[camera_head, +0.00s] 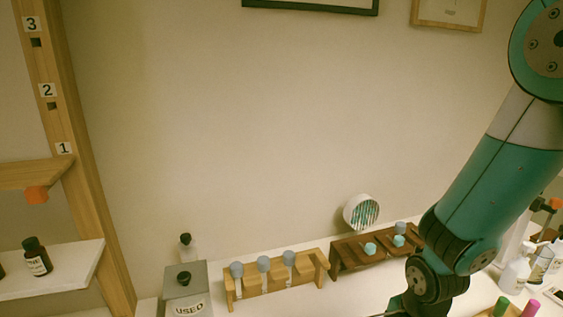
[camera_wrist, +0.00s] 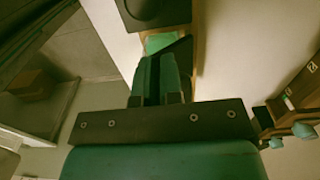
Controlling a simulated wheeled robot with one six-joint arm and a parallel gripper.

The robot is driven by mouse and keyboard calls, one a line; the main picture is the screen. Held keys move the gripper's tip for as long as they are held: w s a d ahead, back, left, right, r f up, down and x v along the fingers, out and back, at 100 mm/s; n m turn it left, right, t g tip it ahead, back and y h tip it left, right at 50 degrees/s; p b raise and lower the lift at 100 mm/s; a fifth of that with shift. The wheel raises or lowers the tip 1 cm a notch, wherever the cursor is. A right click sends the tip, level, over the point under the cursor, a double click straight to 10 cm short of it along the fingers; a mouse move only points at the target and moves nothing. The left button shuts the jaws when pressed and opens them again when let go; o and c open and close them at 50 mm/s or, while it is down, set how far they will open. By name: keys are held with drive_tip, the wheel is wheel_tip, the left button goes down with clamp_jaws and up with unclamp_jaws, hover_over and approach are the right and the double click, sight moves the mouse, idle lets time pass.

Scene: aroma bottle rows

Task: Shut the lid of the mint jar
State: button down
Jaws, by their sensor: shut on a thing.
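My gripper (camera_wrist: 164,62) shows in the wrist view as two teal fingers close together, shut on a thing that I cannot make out. A flat green piece (camera_wrist: 160,41) lies just beyond the fingertips, partly hidden by them. I cannot tell whether it belongs to the mint jar. No jar or lid can be clearly read as the mint one in either view. In the head view my arm comes down at the right, and my fingers are below the frame or hidden.
A grey box marked USED (camera_head: 187,287) stands beside a wooden rack (camera_head: 275,285) with grey-stoppered tubes. Bottles (camera_head: 515,272) crowd the right. A shelf (camera_head: 60,268) with a brown bottle (camera_head: 36,257) is at left.

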drive_tip(key=shift+d+r+p, duration=0.3)
drive_tip(key=shift+r+p, duration=0.05)
drive_tip(key=shift+r, duration=0.2)
drive_tip(key=shift+d+r+p, duration=0.3)
drive_tip(key=shift+r+p, duration=0.05)
drive_tip(key=shift+r, duration=0.15)
drive_tip(key=shift+a+r+p, duration=0.2)
drive_tip(key=shift+r+p, duration=1.7)
drive_tip(key=shift+r, duration=0.15)
drive_tip(key=shift+a, duration=0.15)
